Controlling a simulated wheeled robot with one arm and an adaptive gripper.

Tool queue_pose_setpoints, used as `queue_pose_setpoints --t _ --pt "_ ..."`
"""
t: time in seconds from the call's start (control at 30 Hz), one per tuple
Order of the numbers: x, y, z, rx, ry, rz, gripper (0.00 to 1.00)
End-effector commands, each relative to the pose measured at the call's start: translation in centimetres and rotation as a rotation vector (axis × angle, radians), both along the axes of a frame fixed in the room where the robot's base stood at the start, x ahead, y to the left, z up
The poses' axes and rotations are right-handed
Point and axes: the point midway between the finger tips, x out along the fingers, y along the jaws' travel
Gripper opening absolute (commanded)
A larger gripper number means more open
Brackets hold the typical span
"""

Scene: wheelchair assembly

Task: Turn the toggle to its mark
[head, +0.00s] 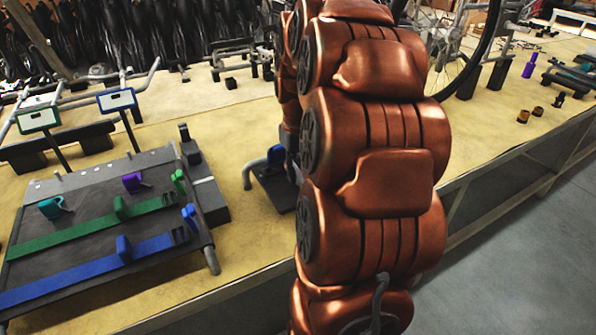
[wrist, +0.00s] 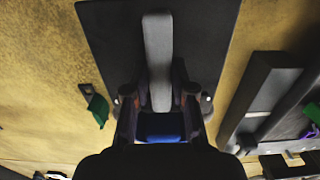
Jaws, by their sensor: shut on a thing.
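The toggle is a grey lever (wrist: 158,50) with a blue end (wrist: 160,126), over a dark base plate (wrist: 100,35). In the wrist view my gripper (wrist: 158,98) has one finger on each side of the toggle and is shut on it near the blue end. In the head view the dark base plate (head: 279,192) and a bit of blue (head: 276,154) show just left of my copper arm. The arm hides most of the toggle and my gripper there. I cannot make out the mark in either view.
A dark board (head: 90,215) with green and blue straps lies left of the toggle. Two small framed signs (head: 117,100) stand behind it. A wheel (head: 470,60), a purple bottle (head: 530,66) and small brass parts (head: 523,116) are to the right. Bare tabletop lies between.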

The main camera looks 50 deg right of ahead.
Motion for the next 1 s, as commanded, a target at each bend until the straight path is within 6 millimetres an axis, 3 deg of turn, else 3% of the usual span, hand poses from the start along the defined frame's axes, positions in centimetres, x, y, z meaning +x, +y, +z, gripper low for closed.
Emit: queue_pose_setpoints --t 0.47,0.5,0.7,1.0 --pt "-0.09 0.02 -0.03 0.002 0.002 -0.012 0.0" --pt "-0.09 0.02 -0.03 0.002 0.002 -0.012 0.29" --pt "-0.05 0.02 -0.02 0.002 0.002 -0.011 0.5" --pt "-0.02 0.02 0.04 0.0 0.001 -0.011 0.5"
